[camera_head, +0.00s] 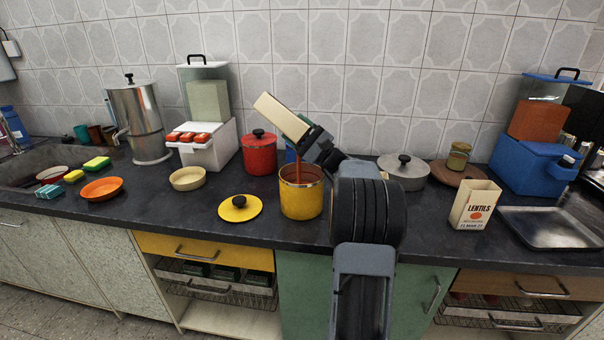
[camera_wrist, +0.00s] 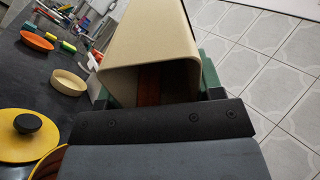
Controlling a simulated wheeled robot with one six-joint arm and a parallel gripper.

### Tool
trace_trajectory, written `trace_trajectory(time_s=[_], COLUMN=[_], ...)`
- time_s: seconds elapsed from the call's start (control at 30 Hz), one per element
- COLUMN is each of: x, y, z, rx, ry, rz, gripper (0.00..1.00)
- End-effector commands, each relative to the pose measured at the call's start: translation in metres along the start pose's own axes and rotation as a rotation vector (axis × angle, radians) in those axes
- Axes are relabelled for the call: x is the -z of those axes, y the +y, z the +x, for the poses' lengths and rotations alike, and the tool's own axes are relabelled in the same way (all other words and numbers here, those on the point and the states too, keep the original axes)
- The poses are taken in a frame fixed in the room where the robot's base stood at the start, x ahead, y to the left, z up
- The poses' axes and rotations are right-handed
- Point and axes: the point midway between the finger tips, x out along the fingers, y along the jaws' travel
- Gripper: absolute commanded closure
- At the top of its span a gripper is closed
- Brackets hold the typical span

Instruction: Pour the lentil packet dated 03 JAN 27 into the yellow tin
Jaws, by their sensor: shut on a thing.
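My gripper (camera_head: 312,138) is shut on a beige lentil packet (camera_head: 280,117) and holds it steeply tilted above the yellow tin (camera_head: 301,199). A thin reddish-brown stream (camera_head: 298,168) runs down from the packet into the open tin. The held packet (camera_wrist: 145,45) also shows in the wrist view, with reddish-brown lentils (camera_wrist: 148,84) inside it. Its date is not visible. The tin's yellow lid (camera_head: 240,208) with a black knob lies on the counter left of the tin. A second packet (camera_head: 475,206), marked LENTILS, stands upright at the right; its small date seems to read 15 MAR 27.
A red pot (camera_head: 259,155) stands behind the tin, and a grey lidded pot (camera_head: 403,172) behind and right. A cream bowl (camera_head: 187,179) and an orange dish (camera_head: 102,188) are left.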

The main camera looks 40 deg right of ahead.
Motion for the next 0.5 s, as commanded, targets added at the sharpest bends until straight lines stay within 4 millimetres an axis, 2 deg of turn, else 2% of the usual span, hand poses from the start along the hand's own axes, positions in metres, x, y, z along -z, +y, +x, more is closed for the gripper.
trace_trajectory(time_s=[0.5], x=[-0.0003], y=[-0.0002], z=[-0.0028], rx=[0.063], ry=[-0.037], rz=[0.0], gripper=[1.0])
